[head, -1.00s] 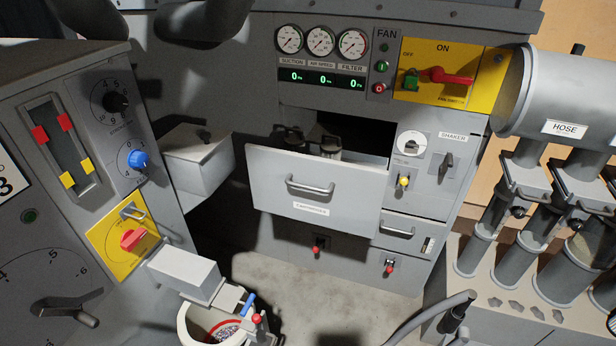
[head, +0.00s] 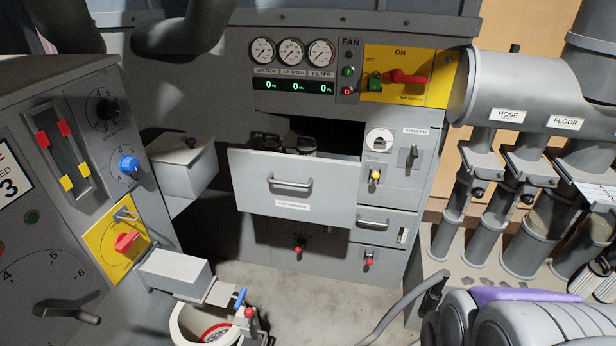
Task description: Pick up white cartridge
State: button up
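The drawer (head: 290,190) labelled as holding cartridges is pulled out of the grey cabinet under the gauges. Its front panel hides most of the inside. The tops of round items show behind the panel: a dark one (head: 265,139) at the left and a paler grey-white one (head: 303,144) beside it. I cannot tell for sure whether the paler one is the white cartridge. A rounded grey part with a purple strip, seemingly my arm, is at the bottom right. My gripper is not in view.
A control panel with a red-handled yellow plate (head: 120,240) stands at the left. A white bucket (head: 190,325) stands at the bottom. Pipes (head: 520,235) and black-and-white striped items (head: 604,287) are at the right. A hose (head: 400,305) crosses the floor, otherwise clear before the cabinet.

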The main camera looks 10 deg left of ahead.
aim_at(595, 272)
jog(key=z, duration=1.6)
jog(key=i+l+u, duration=0.15)
jog(key=i+l, duration=0.25)
jog(key=i+l+u, duration=0.15)
jog(key=i+l, duration=0.3)
jog(key=i+l+u, duration=0.2)
jog(key=i+l, duration=0.2)
jog(key=l, duration=0.15)
jog(key=i+l+u, duration=0.15)
jog(key=i+l, duration=0.2)
jog(key=l, duration=0.2)
